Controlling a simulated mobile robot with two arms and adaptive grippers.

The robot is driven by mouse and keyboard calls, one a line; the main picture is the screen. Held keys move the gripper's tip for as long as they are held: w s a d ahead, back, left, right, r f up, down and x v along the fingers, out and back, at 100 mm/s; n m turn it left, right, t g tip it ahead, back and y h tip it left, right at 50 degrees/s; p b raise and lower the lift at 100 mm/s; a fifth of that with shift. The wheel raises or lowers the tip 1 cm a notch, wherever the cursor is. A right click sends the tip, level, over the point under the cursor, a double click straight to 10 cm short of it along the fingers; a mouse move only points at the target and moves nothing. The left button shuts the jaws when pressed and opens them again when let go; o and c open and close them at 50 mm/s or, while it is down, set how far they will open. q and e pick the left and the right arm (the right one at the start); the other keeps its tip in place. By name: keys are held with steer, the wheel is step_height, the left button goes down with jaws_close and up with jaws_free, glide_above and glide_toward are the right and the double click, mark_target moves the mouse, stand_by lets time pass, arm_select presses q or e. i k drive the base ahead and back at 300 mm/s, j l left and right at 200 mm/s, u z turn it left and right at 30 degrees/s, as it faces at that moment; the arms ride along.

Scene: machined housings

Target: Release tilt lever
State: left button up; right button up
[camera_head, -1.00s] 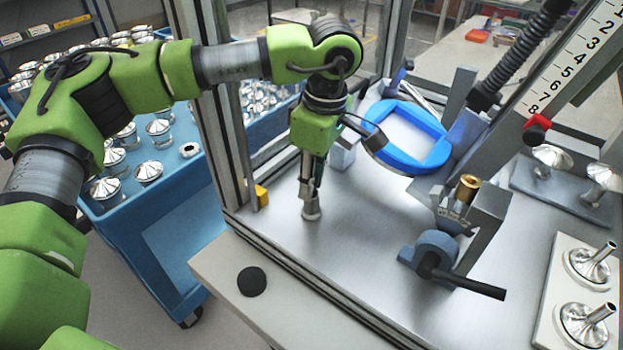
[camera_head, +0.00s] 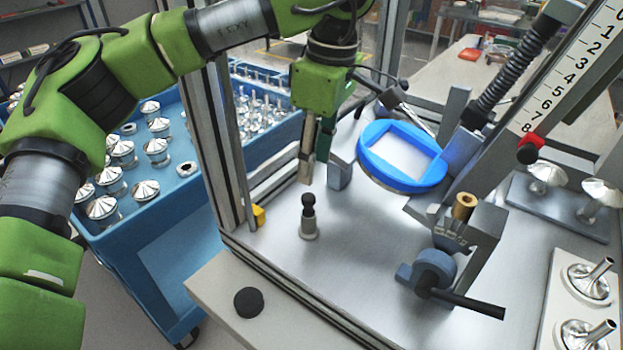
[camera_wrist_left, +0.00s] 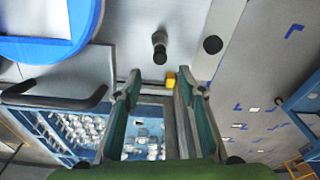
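A short lever with a round black knob (camera_head: 308,207) stands upright on the metal plate (camera_head: 285,265); I take it as the tilt lever. It also shows in the left wrist view as a dark knob (camera_wrist_left: 159,47) beyond the fingertips. My left gripper (camera_head: 313,168) is above the lever, apart from it. In the left wrist view the two fingers of my left gripper (camera_wrist_left: 160,82) are spread with nothing between them. My right gripper does not show.
A blue ring fixture (camera_head: 378,170) stands behind and right of the lever. A clamp with a black handle (camera_head: 470,302) is at right. A frame post (camera_head: 232,150) and a blue cart (camera_head: 150,215) are at left. A black button (camera_head: 249,302) sits on the front ledge.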

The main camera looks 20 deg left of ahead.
mark_target(426, 288)
steer(key=k+j, duration=0.25)
steer(key=k, duration=0.2)
steer(key=k+j, duration=0.25)
steer(key=k, duration=0.25)
steer(key=k+j, duration=0.25)
steer(key=k, duration=0.2)
